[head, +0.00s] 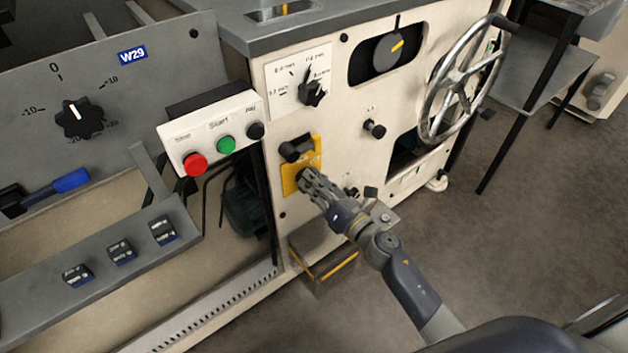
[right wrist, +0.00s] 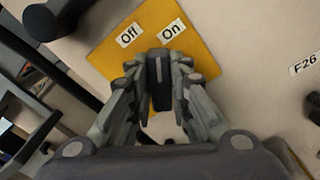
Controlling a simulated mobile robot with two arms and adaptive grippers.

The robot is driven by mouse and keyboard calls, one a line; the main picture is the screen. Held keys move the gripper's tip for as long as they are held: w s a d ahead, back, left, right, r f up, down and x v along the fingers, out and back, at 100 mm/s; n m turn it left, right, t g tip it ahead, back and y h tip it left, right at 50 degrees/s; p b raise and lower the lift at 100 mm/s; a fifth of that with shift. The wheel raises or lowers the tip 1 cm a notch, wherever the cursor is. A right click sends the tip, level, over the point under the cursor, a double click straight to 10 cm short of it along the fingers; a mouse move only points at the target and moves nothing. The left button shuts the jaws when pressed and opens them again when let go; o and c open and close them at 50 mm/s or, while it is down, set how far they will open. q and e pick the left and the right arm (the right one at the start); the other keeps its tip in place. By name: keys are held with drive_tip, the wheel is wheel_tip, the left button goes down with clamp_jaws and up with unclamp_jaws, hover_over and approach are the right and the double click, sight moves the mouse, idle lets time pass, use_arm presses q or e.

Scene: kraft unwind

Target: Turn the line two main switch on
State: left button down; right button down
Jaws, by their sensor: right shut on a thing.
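A yellow switch plate (head: 289,181) is on the cream machine front. In the right wrist view the plate (right wrist: 205,62) carries an "Off" label (right wrist: 129,35) and an "On" label (right wrist: 173,30). A black rotary switch knob (right wrist: 159,85) with a pale pointer line stands on the plate. The line points up in that view, toward the labels, nearer to "On". My right gripper (head: 306,178) is at the plate, its fingers (right wrist: 160,82) shut on the knob from both sides. In the head view the fingers hide the knob. My left gripper is not in view.
A black knob (head: 296,150) sits close above the gripper. A button box (head: 212,137) with red and green buttons is to the left. A selector dial (head: 312,92) is above, a large handwheel (head: 462,82) to the right. A black knob (head: 374,129) protrudes between.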

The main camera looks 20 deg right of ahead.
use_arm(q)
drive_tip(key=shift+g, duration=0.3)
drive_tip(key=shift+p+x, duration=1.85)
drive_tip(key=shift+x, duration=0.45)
use_arm(e)
drive_tip(key=shift+w+d+f+m, duration=0.1)
drive_tip(key=shift+f+m, duration=0.05)
drive_tip(key=shift+m, duration=2.7)
drive_tip(key=shift+d+f+m, duration=0.1)
drive_tip(key=shift+m, duration=2.75)
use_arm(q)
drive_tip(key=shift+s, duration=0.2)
use_arm(e)
drive_tip(key=c, duration=1.5)
unclamp_jaws()
drive_tip(key=v, duration=1.2)
